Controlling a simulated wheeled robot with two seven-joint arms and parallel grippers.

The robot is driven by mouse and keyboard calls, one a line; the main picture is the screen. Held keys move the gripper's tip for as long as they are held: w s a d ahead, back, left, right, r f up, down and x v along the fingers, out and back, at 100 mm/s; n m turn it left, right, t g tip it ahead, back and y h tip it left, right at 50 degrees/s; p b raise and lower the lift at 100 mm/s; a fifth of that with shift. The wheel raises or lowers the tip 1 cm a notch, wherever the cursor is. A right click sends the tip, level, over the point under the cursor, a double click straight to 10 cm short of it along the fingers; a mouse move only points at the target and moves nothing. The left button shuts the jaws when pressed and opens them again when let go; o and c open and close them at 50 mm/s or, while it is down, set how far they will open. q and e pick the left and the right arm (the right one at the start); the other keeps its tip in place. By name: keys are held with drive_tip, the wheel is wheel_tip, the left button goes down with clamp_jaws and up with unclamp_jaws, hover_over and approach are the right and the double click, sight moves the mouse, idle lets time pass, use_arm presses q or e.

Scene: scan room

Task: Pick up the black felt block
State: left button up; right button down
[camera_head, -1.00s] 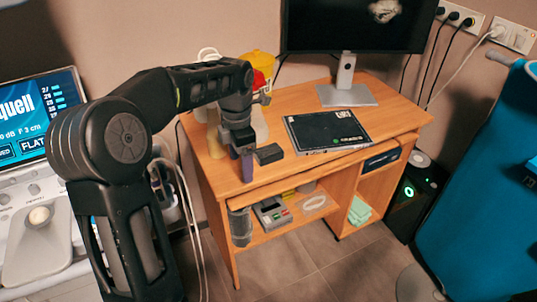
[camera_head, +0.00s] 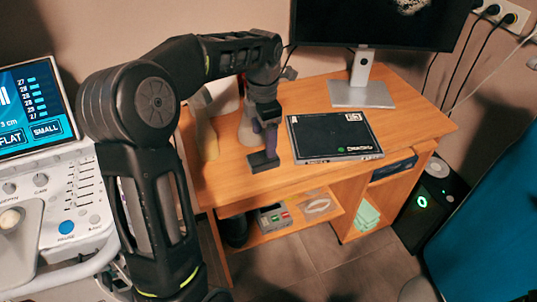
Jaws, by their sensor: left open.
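The black felt block (camera_head: 263,161) is a small dark block at the front left of the wooden desk top. My left gripper (camera_head: 268,142) comes down from above at the block, with a purple finger showing just over it. The gripper is open. Its other finger is not clearly seen, and I cannot tell whether the fingers touch the block or stand around it. My right gripper is not in view.
A flat black case (camera_head: 335,137) lies on the desk (camera_head: 415,120) right of the block. A monitor (camera_head: 362,85) stands behind it. Pale items stand behind my left gripper. An ultrasound console (camera_head: 60,195) is at the left, and a blue covered surface (camera_head: 490,215) at the right.

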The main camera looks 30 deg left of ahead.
sight(263, 156)
use_arm(q)
drive_tip(key=shift+s, duration=0.1)
drive_tip(key=shift+f, duration=1.3)
wheel_tip(263, 156, down, 5)
drive_tip(key=shift+a+f, duration=0.15)
drive_tip(key=c, duration=1.4)
